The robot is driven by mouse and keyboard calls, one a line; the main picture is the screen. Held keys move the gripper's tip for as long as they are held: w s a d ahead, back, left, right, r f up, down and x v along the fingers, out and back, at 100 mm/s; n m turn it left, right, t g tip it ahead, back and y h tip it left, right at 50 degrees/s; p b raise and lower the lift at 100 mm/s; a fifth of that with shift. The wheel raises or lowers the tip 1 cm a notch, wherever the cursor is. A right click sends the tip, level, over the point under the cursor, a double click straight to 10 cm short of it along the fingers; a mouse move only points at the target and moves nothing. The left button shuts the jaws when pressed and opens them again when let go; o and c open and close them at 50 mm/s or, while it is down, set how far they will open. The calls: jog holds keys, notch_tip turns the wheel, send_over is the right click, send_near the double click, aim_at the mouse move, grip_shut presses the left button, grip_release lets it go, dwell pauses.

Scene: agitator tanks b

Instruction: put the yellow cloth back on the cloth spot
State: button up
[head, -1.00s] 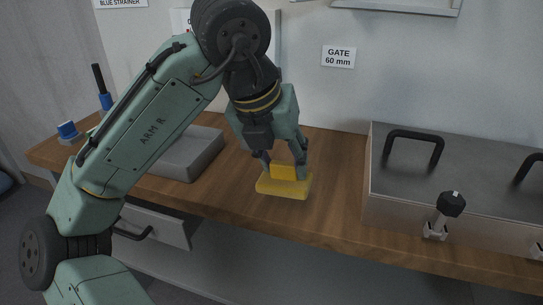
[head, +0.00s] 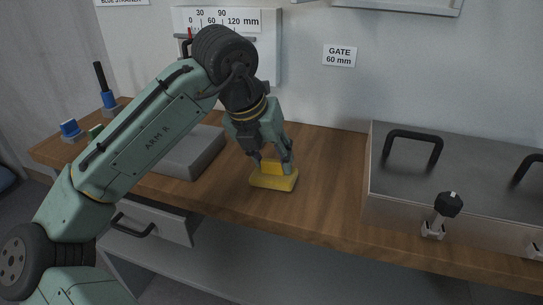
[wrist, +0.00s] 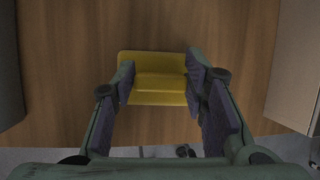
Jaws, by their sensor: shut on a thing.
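The yellow cloth (head: 273,182) is a flat yellow pad with a raised middle ridge, over the wooden bench left of the metal box. It also shows in the wrist view (wrist: 150,62). My gripper (head: 274,166) is shut on its raised ridge, with one finger on each side; the fingers also show in the wrist view (wrist: 158,85). The cloth looks level and at or just above the bench top; I cannot tell whether it touches. I cannot make out a marked cloth spot in either view.
A grey tray (head: 190,155) stands left of the cloth, partly behind my arm. A metal box (head: 450,165) with black handles stands at the right. Blue-topped items (head: 71,129) are at the far left. Bare bench (head: 325,180) lies between cloth and box.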

jog(key=o, duration=1.2)
jog(key=shift+o, duration=0.2)
jog(key=v, duration=1.2)
jog(key=shift+r, duration=0.1)
